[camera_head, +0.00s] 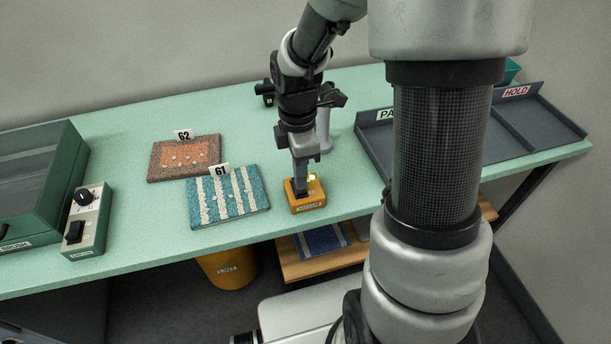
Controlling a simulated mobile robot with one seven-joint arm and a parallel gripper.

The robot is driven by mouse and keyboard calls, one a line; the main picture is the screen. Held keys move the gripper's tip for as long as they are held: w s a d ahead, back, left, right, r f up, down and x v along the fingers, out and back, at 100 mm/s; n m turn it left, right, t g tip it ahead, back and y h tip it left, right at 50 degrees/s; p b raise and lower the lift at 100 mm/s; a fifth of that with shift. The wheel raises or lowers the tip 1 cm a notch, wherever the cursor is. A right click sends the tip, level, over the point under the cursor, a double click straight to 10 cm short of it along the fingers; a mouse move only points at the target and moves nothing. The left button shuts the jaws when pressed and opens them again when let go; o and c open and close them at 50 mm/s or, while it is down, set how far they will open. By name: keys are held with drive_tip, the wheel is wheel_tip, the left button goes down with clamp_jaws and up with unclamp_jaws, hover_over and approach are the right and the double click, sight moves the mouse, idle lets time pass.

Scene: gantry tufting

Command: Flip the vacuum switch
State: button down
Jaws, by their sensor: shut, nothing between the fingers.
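The vacuum switch is a small orange-yellow box (308,204) with a label on its front, near the front edge of the green table. A small yellow-green light (312,177) glows at its top right. My gripper (301,190) points down over the box, shut and empty, with its fingertips at the top of the box. The fingers hide the switch lever, so I cannot tell its position or whether they touch it.
Carpet samples marked 62 (165,160) and 61 (243,205) lie left of the box. A control box (87,232) and a green case (40,185) stand farther left. A grey tray (535,137) labelled HOLD is at right. A LINT bin (228,270) is below.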

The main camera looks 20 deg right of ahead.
wheel_tip(320, 180, up, 12)
drive_tip(key=s+p, duration=0.1)
drive_tip(key=s, duration=0.1)
drive_tip(key=shift+s+r, duration=0.2)
